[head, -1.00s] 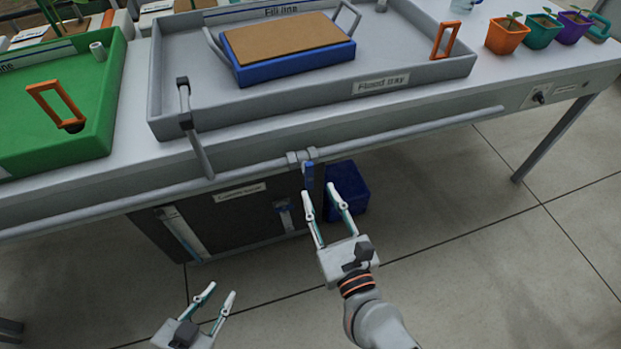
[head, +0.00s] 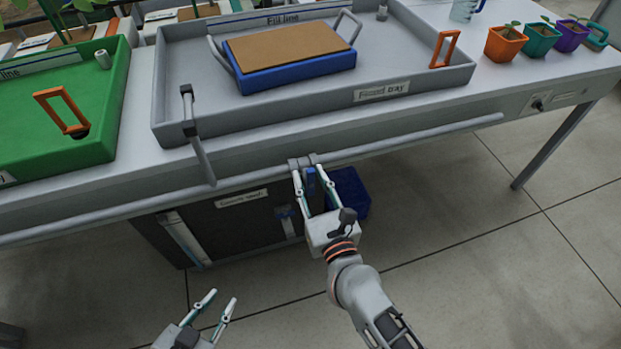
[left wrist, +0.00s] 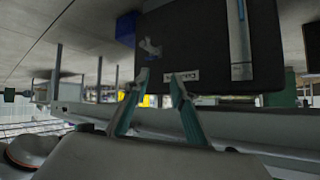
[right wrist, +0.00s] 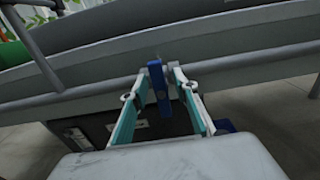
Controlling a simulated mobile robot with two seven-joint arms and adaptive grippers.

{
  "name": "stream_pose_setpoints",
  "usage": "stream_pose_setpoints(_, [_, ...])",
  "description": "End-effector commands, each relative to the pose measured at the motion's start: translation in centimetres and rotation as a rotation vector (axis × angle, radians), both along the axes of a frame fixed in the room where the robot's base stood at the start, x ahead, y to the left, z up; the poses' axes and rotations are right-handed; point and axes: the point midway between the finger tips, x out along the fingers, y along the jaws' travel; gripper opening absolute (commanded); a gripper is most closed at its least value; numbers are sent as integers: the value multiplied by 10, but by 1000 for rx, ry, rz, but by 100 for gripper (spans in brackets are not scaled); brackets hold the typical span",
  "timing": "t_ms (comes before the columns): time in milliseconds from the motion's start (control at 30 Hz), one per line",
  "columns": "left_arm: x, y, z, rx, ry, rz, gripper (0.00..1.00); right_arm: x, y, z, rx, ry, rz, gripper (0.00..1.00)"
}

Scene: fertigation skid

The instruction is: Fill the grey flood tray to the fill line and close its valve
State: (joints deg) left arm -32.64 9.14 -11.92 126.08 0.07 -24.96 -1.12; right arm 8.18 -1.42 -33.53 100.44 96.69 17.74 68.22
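The grey flood tray (head: 250,119) sits on the bench with a fill line label (head: 283,19) on its back wall. A blue block with a brown top (head: 290,50) rests inside; I cannot make out any water. A blue valve handle (head: 311,180) hangs from the pipe (head: 400,141) under the tray's front edge. My right gripper (head: 308,172) is open, its fingers on either side of the handle. In the right wrist view the blue handle (right wrist: 158,88) stands between the fingers with gaps visible. My left gripper (head: 219,300) is open and empty, low in front of the bench.
A green tray (head: 90,145) stands at the left with an orange handle (head: 62,110). A dark cabinet (head: 240,225) and a blue bin (head: 349,190) are under the bench. Several potted seedlings (head: 503,44) stand at the right. The floor in front is clear.

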Motion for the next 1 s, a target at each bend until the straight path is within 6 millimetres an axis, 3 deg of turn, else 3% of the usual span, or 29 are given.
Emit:
stream_pose_setpoints(67, [0, 0, 0, 0, 0, 0, 25, 0, 0, 0, 0, 0, 0, 24])
stream_pose_setpoints(167, [0, 0, 0, 0, 1, 0, 25, 0, 0, 0, 0, 0, 0, 0])
stream_pose_setpoints(567, [2, 0, 4, 1, -8, 0, 25, 0, 0, 2, -41, -16, 0, 0])
stream_pose_setpoints(1000, [2, 7, 9, 11, -6, 12, 25, 0, 3, 5, -326, -111, -1, 0])
